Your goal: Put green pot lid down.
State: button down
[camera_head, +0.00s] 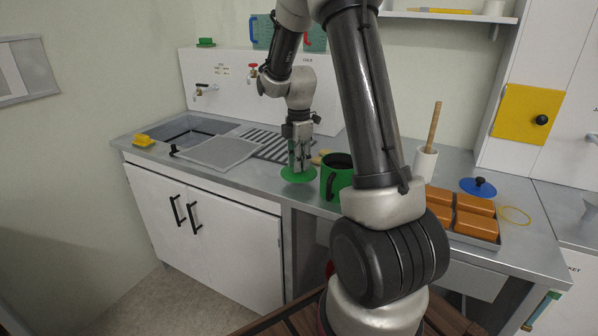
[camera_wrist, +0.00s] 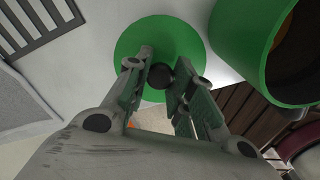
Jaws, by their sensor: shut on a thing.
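The green pot lid (camera_head: 298,175) is a round green disc at the counter's front edge, left of the green pot (camera_head: 335,178). My gripper (camera_head: 299,163) points down over it. In the wrist view the lid (camera_wrist: 150,33) lies beyond my fingers, and its black knob (camera_wrist: 160,75) is between them. My gripper is shut on the lid by this knob. The lid looks roughly level and very low over the counter; I cannot tell whether it touches. The pot (camera_wrist: 237,50) stands open close beside it, with a dark inside. My fingers hide part of the lid.
A sink with a grey cover (camera_head: 215,152) and a striped drain area (camera_head: 268,142) lie to the left. A mortar with a pestle (camera_head: 425,163), a blue lid (camera_head: 478,187) and a tray of orange blocks (camera_head: 474,212) are to the right. The counter's front edge is close.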

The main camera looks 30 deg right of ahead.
jog(key=shift+f, duration=1.75)
jog(key=shift+f, duration=0.15)
jog(key=c, duration=1.2)
grip_release()
jog(key=shift+c, duration=0.2)
